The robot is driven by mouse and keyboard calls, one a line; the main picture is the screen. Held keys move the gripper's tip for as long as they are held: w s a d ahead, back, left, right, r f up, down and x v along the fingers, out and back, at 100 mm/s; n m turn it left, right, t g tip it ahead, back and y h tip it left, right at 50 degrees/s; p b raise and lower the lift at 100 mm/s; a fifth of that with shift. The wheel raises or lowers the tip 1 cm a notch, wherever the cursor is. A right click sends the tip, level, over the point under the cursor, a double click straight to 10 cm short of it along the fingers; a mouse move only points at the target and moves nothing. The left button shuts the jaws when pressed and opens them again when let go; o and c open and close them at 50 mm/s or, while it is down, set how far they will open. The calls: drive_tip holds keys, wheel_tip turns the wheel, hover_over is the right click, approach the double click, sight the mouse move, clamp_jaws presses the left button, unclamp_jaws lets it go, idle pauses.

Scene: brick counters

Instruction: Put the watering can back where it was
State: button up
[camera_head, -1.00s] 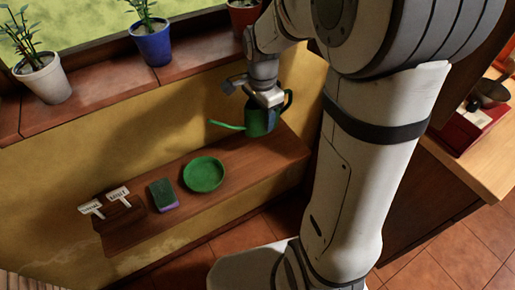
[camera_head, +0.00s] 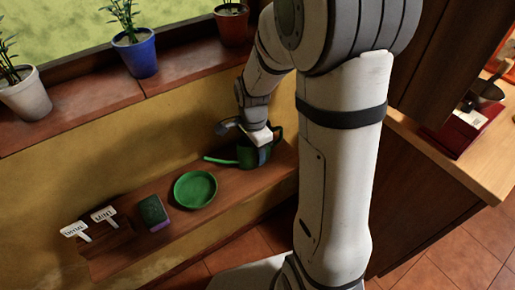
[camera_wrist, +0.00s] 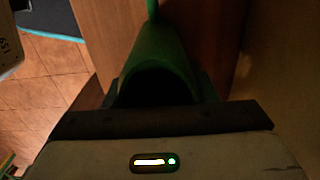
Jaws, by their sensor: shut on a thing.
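The green watering can (camera_head: 246,152) is at the right end of the wooden wall shelf (camera_head: 232,187) in the head view, its spout pointing left. My gripper (camera_head: 262,140) is shut on it from above. The can is upright and low over the shelf; I cannot tell whether its base touches the wood. In the wrist view the can (camera_wrist: 155,55) fills the middle, with its dark opening close to my gripper (camera_wrist: 160,118). The fingertips are hidden in both views.
A green saucer (camera_head: 195,189) lies left of the can on the shelf. Further left are a sponge (camera_head: 153,212) and plant labels (camera_head: 104,215) in a wooden block. Potted plants (camera_head: 141,55) stand on the sill above. A counter (camera_head: 490,166) is at the right.

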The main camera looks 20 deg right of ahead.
drive_tip(key=shift+r, duration=0.1)
drive_tip(key=shift+f, duration=0.2)
drive_tip(key=o, duration=1.4)
drive_tip(key=shift+r, duration=0.1)
